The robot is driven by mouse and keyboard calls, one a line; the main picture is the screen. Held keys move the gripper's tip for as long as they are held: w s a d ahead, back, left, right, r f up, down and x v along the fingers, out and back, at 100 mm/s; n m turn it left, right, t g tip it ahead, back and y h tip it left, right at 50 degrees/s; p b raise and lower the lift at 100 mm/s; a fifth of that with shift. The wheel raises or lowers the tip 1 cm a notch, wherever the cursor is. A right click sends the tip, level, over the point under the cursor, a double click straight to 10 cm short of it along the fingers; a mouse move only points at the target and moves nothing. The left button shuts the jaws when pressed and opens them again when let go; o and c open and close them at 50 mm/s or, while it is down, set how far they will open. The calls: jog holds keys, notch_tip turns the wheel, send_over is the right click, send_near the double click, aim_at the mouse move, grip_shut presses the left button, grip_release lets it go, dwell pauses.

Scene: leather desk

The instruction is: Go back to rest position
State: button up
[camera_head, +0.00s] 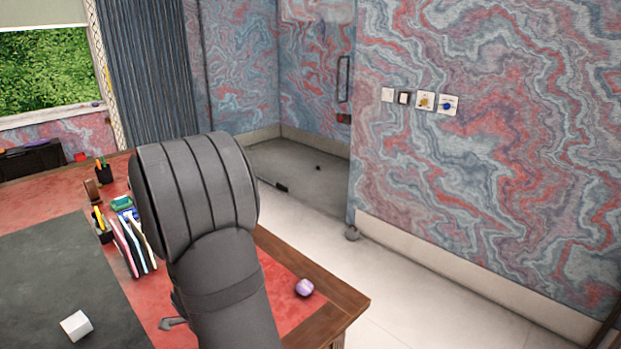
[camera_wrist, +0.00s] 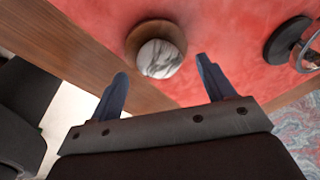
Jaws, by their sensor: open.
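My gripper (camera_wrist: 162,90) is open in the wrist view, with its two dark blue fingers apart and nothing between them. Beyond the fingertips a white-and-grey marbled ball (camera_wrist: 160,59) rests on a round brown wooden base (camera_wrist: 140,36) on the red leather desk top (camera_wrist: 225,25). In the head view my dark grey arm stands large in the middle and covers part of the desk. The gripper's fingers cannot be made out clearly there.
A white cube (camera_head: 76,326) lies on the dark desk pad (camera_head: 40,270). Colourful folders (camera_head: 132,245) and a pen holder (camera_head: 104,172) stand left of my arm. A purple object (camera_head: 304,287) lies near the desk's right corner. A dark round-based object (camera_wrist: 288,40) shows in the wrist view.

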jog(key=shift+w+f, duration=0.2)
jog(key=shift+f, duration=0.8)
notch_tip(320, 180, up, 4)
jog(key=shift+d+r, duration=0.1)
jog(key=shift+r, duration=0.1)
jog(key=d+r, duration=0.7)
jog(key=d, duration=0.5)
jog(key=w+d+f+m+h, duration=0.15)
jog(key=w+m, duration=0.35)
jog(key=w, duration=0.8)
jog(key=shift+m+g+y, duration=0.25)
jog(key=shift+m+g, duration=0.05)
jog(key=shift+m, duration=0.1)
jog(key=a+f, duration=0.1)
jog(key=w+a+f, duration=0.2)
jog(key=a, duration=0.1)
jog(key=shift+f, duration=0.35)
jog(key=shift+o, duration=0.5)
